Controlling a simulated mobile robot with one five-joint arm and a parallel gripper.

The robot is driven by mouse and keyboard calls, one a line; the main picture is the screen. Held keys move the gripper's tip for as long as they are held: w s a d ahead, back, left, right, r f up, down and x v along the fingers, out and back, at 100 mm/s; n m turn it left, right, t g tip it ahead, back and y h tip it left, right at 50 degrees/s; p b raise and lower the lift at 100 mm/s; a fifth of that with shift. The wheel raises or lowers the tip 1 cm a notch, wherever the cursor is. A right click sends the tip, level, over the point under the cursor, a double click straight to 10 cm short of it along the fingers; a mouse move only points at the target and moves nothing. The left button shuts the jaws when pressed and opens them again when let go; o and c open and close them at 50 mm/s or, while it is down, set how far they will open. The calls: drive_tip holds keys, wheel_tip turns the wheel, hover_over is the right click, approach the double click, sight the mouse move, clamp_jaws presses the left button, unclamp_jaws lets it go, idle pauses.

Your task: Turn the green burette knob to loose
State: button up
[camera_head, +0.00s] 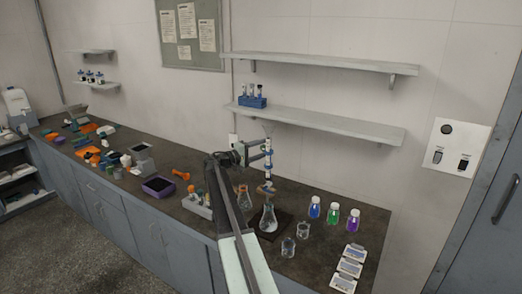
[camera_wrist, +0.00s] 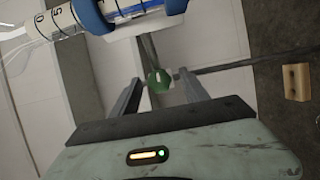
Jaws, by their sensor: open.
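The green burette knob (camera_wrist: 158,80) shows in the wrist view at upper middle, just below the blue and white burette fittings. My gripper (camera_wrist: 160,76) is open, with one finger on each side of the knob. The fingers appear apart from it; how far the knob reaches between them is hard to tell. In the head view, the burette (camera_head: 268,153) stands upright with blue parts, above a clear flask (camera_head: 269,218). My arm reaches up to its left. The green knob is too small or hidden to make out there.
Blue, green and purple bottles (camera_head: 334,215) stand right of the flask, with two small beakers (camera_head: 288,247) in front. A blue tube rack (camera_head: 252,101) sits on the lower shelf (camera_head: 320,122) behind. Many items crowd the bench at left.

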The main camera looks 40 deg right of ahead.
clamp_jaws()
drive_tip(key=shift+f+n+b, duration=0.4)
drive_tip(key=shift+n+b, duration=0.2)
drive_tip(key=shift+b, duration=0.3)
drive_tip(key=shift+n+h+b, duration=0.4)
drive_tip(key=shift+n, duration=0.1)
drive_tip(key=shift+a+r+n, duration=0.1)
drive_tip(key=shift+r+n, duration=0.2)
drive_tip(key=shift+n, duration=0.1)
unclamp_jaws()
drive_tip(key=w+a, duration=0.1)
drive_tip(key=a, duration=0.6)
drive_tip(key=shift+a+f+b, duration=0.3)
drive_tip(key=shift+f+b, duration=0.05)
drive_tip(key=shift+f, duration=0.05)
